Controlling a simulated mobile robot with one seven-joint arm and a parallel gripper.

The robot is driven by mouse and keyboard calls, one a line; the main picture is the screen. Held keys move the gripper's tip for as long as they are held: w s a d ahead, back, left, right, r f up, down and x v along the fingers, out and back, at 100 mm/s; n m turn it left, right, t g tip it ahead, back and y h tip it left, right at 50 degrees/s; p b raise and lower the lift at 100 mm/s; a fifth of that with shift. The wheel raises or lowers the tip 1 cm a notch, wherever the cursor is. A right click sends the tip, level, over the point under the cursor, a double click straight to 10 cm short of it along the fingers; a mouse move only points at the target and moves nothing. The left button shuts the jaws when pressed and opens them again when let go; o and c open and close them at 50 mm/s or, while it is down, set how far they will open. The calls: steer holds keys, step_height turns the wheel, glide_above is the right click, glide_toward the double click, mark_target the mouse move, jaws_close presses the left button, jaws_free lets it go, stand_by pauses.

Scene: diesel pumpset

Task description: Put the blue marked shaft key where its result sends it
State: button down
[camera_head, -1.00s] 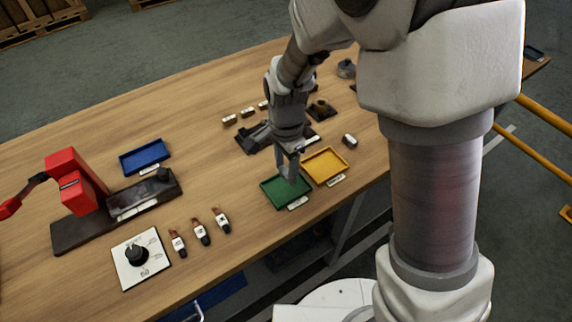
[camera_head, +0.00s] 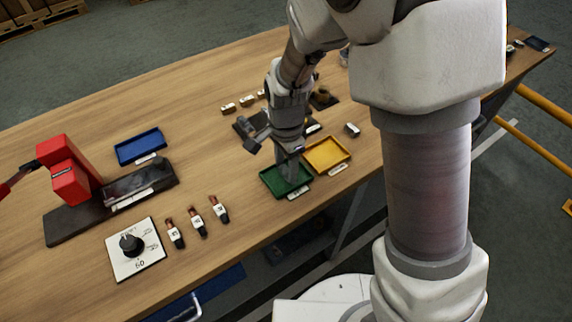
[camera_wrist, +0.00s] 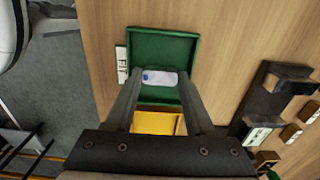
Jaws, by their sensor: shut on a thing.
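The blue marked shaft key (camera_wrist: 160,77) is a small pale block with a blue mark, seen in the wrist view between my fingertips. My gripper (camera_wrist: 162,80) is shut on it, over the inside of the green tray (camera_wrist: 163,36). In the head view my gripper (camera_head: 290,175) reaches down into the green tray (camera_head: 272,187), and its fingers hide the key. I cannot tell whether the key touches the tray floor. A label (camera_wrist: 121,64) beside the green tray seems to read "FIT". The yellow tray (camera_head: 337,163) is right next to it.
A dial plate (camera_head: 135,250) and several tagged items (camera_head: 197,222) sit near the front edge. A dark fixture (camera_wrist: 277,88) stands close to the green tray.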

steer(key=shift+f, duration=0.35)
stand_by(0.7)
steer(key=shift+c, duration=0.9)
jaws_free()
steer(key=shift+r+p, duration=2.8)
steer(key=shift+r, duration=0.8)
steer(key=shift+d+r, duration=0.1)
steer(key=shift+r, duration=0.1)
steer(key=s+d+r+n+t, duration=0.2)
steer(key=s+d+r+n, duration=0.3)
steer(key=d+r, duration=0.3)
steer(key=s+d+r+n+t, duration=0.3)
steer(key=s+d+r+n, duration=0.2)
steer(key=r, duration=0.9)
steer(key=s+d, duration=0.3)
steer(key=shift+s+d+n+t, duration=0.2)
steer(key=shift+d+n+t, duration=0.1)
steer(key=shift+d, duration=0.05)
